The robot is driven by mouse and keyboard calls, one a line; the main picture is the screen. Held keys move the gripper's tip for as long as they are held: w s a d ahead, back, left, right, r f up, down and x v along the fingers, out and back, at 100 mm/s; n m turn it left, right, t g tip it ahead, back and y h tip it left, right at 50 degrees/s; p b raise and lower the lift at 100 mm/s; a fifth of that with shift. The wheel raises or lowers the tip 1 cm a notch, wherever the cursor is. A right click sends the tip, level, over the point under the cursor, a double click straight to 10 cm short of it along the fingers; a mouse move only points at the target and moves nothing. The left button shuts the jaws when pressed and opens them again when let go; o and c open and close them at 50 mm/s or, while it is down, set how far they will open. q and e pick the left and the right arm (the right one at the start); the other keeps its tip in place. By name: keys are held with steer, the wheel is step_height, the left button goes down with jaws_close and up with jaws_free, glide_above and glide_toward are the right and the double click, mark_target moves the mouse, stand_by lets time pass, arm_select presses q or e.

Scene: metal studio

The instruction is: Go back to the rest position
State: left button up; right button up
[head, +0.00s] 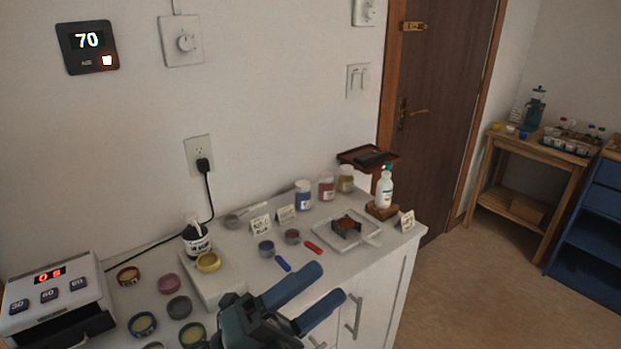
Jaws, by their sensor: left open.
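My left gripper (327,283) shows at the bottom middle of the head view. Its two blue fingers are spread apart and point up and to the right, with nothing between them. In the picture it overlaps the front edge of the white cabinet (365,262); I cannot tell how far it is from the cabinet. My right gripper does not show.
On the cabinet top stand a white device (55,292) with a red display, several small round tins (167,283), a dark bottle (196,238), jars (326,188), a pump bottle (385,188) and a white tray (368,239). Open floor (455,290) lies to the right.

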arm_select(q)
steer(key=w+a+f+n+t+y+p, duration=0.1)
steer(key=a+f+n+t+y, duration=0.3)
steer(key=f+n+y, duration=0.55)
steer(key=w+a+f+n+t+y, duration=0.15)
steer(key=a+f+n+y, duration=0.45)
steer(key=n, duration=0.6)
steer(key=s+a+f+n+g+y, duration=0.1)
steer(key=s+a+f+n+g, duration=0.1)
steer(key=s+f+n, duration=0.2)
steer(key=s+a+f+n+g+y, duration=0.1)
steer(key=s+f, duration=0.4)
steer(key=f, duration=0.5)
steer(key=a+n+g, duration=0.1)
steer(key=n+g, duration=0.1)
steer(key=shift+s+a+n+y+p, duration=0.35)
steer(key=shift+s+a, duration=0.05)
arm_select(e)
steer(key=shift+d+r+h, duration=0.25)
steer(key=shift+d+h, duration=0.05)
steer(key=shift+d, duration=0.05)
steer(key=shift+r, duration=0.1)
arm_select(q)
steer(key=shift+c, duration=0.6)
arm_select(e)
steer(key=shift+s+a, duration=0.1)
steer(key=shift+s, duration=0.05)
